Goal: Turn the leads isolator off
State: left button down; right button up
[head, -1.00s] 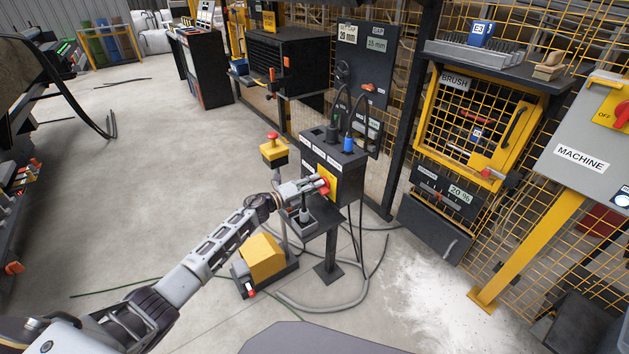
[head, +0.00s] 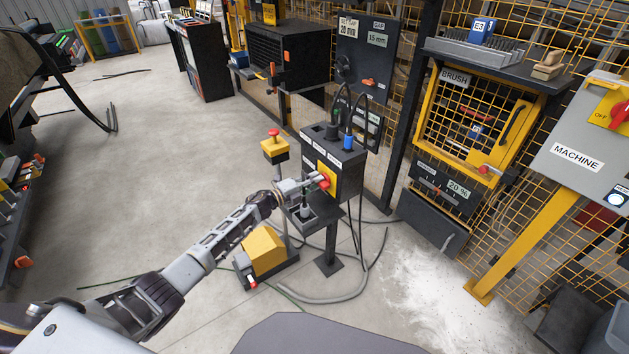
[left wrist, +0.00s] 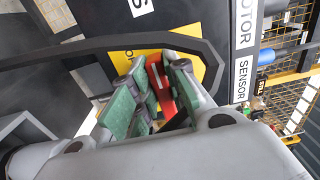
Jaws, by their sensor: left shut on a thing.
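The leads isolator is a red rotary handle (head: 324,182) on a yellow plate (head: 331,172), on the front of a black box (head: 347,178) on a post. In the left wrist view the red handle (left wrist: 159,88) lies between green-padded fingers, with the yellow plate (left wrist: 209,62) behind it. My left gripper (head: 318,182) is shut on the handle; its fingers hide part of it. I cannot tell its exact angle or read an on or off mark. My right gripper is not in view.
A blue plug (head: 348,139) and black cables are on the box top. A yellow unit (head: 263,247) sits on the floor below my arm. A grey machine panel (head: 585,140) is at right.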

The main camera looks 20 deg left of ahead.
pick_arm(q)
jog(key=shift+a, duration=0.1)
jog(key=c, duration=1.4)
grip_release()
jog(key=shift+v, duration=5.95)
